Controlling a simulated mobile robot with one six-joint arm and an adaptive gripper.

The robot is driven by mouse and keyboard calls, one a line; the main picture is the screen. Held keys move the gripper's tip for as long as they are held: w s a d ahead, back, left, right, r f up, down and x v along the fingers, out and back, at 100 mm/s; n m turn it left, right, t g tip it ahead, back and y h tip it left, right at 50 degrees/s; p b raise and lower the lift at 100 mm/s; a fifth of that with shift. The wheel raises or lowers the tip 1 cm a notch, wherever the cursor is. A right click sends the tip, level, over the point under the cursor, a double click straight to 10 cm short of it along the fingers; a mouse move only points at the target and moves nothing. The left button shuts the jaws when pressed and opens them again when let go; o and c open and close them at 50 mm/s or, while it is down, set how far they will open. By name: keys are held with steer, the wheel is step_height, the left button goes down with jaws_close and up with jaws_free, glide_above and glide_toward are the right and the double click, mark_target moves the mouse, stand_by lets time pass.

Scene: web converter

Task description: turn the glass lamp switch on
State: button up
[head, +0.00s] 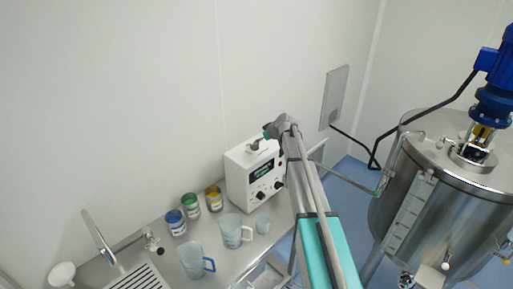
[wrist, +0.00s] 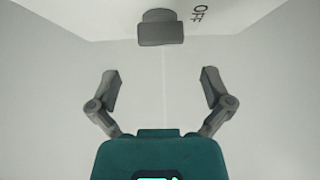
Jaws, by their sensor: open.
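In the wrist view a dark grey switch (wrist: 160,28) sits at the top middle on a pale surface. In the head view my gripper (head: 270,131) is near the upper right of a white instrument box. I cannot make out the switch or a lamp there, nor tell which thing bears the switch.
The white instrument box (head: 239,181) has a dark display and knobs. Blue, green and yellow jars (head: 191,202) and clear jugs (head: 231,228) stand on the metal counter (head: 172,262). A steel tank (head: 410,198) is at right. A grey panel (head: 335,95) hangs on the wall.

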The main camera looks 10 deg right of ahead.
steer(key=shift+b+x, duration=1.85)
steer(key=shift+x, duration=1.2)
